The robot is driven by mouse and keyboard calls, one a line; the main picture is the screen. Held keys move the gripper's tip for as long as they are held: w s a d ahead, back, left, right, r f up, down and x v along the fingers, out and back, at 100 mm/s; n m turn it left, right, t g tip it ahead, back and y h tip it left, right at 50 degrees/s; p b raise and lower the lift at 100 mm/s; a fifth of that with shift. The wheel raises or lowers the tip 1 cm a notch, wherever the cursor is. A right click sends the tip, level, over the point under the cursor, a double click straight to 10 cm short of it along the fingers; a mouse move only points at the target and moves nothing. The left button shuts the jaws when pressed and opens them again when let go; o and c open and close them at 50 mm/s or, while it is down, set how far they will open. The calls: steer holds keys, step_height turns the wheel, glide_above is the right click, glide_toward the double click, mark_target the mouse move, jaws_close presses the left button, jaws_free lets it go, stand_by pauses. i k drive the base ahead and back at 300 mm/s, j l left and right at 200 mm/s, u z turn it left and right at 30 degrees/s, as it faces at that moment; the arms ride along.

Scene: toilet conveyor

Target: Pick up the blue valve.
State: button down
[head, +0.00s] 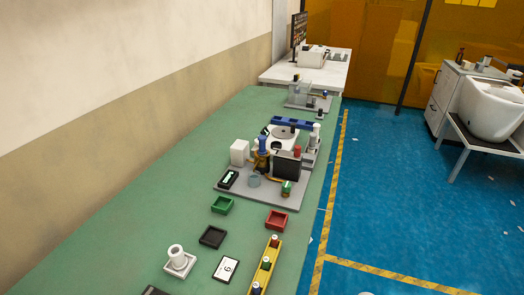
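A blue upright piece (262,143), which looks like the blue valve, stands on top of a dark and brass-coloured body (261,161). It is on a grey base plate (228,197) on the green table (150,175). A white box (239,152) stands just left of it and a black block (286,166) just right of it. It is small in the picture, so its exact shape is hard to tell. My gripper is not in view.
A blue bar (291,123) lies behind a white round-topped unit (281,138). A green tray (222,205), red tray (276,220) and black tray (212,237) sit nearer. A yellow rack (264,266) lies near the right edge. The blue floor (375,215) beside the table is mostly clear.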

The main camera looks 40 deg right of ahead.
mark_target(262, 139)
steer(key=i+l, duration=0.1)
steer(key=l, duration=0.8)
steer(key=i+l, duration=0.15)
steer(key=l, duration=0.3)
steer(key=i+l, duration=0.1)
steer(key=l, duration=0.35)
steer(key=l+u, duration=0.4)
steer(key=l, duration=0.45)
steer(key=l+u, duration=0.4)
steer(key=l, duration=0.5)
